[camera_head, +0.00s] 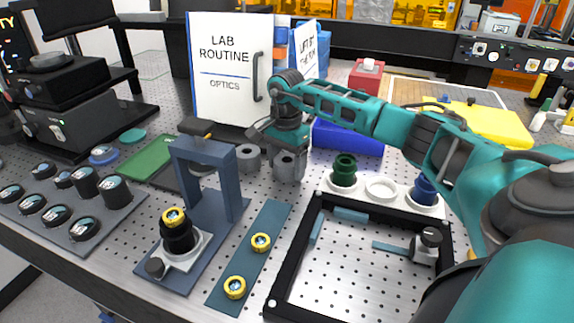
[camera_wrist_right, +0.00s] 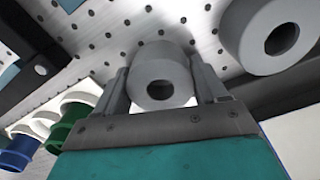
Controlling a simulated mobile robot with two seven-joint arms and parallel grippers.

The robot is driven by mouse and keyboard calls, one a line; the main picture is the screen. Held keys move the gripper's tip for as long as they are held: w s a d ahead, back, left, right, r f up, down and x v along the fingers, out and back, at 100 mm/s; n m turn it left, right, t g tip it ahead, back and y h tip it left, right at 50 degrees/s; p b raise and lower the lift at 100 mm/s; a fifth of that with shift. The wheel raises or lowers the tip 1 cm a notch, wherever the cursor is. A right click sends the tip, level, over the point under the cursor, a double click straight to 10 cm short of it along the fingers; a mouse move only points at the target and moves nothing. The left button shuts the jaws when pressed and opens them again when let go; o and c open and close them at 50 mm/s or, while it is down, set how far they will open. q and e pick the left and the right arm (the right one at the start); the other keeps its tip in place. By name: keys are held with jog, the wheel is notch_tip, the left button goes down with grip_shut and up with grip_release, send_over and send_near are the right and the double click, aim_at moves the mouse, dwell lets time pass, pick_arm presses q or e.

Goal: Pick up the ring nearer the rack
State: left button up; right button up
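Two thick grey rings stand on the perforated table in front of the white binder. The one nearer the white rack (camera_head: 357,200) is the right-hand ring (camera_head: 288,168). My right gripper (camera_head: 289,163) reaches down over it. In the right wrist view this ring (camera_wrist_right: 160,82) sits between the two fingers (camera_wrist_right: 161,88), one on each side and very close to its wall. I cannot tell whether the fingers press on it. The other ring (camera_head: 247,158) stands apart to the left; it also shows in the right wrist view (camera_wrist_right: 268,38). My left gripper is not in view.
The rack holds a green part (camera_head: 344,170) and a blue part (camera_head: 424,189). A blue-grey stand (camera_head: 205,160) is left of the rings. A black frame (camera_head: 292,255) lies in front. A blue block (camera_head: 348,138) and the binder (camera_head: 230,70) stand behind.

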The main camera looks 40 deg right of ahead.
jog(key=c, duration=0.5)
jog(key=shift+r, duration=0.15)
